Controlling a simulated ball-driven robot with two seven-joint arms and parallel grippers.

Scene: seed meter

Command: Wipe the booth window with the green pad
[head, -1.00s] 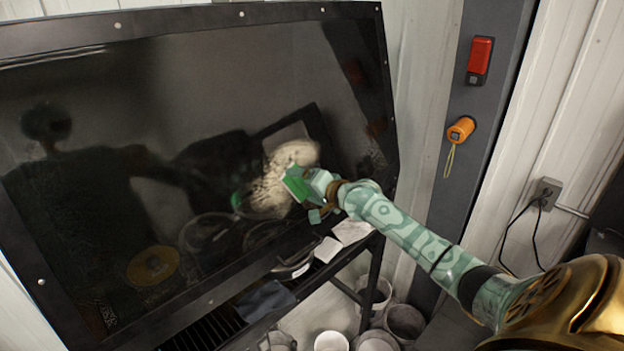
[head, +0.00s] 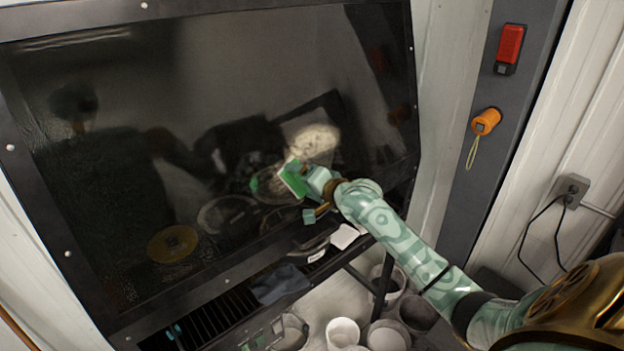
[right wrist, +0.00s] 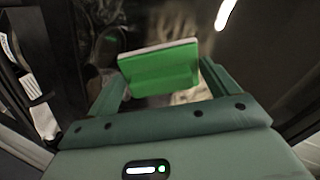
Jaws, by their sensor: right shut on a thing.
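The booth window (head: 190,70) is a large dark, glossy pane in a black bolted frame. A pale, dusty smear (head: 314,142) shows on its lower right part. My right gripper (head: 312,184) is shut on the green pad (head: 292,180), just below and left of the smear. The pad has a pale front face turned to the glass. A green reflection shows left of the pad with a small gap, so contact is not clear. In the right wrist view the pad (right wrist: 160,70) sits between the fingers. My left gripper is not seen.
A grey post (head: 500,130) right of the window carries a red box (head: 510,44) and an orange item with a cord loop (head: 486,121). Below the window are a slatted shelf with a dark cloth (head: 279,284) and several buckets (head: 342,332). An outlet (head: 569,190) is at right.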

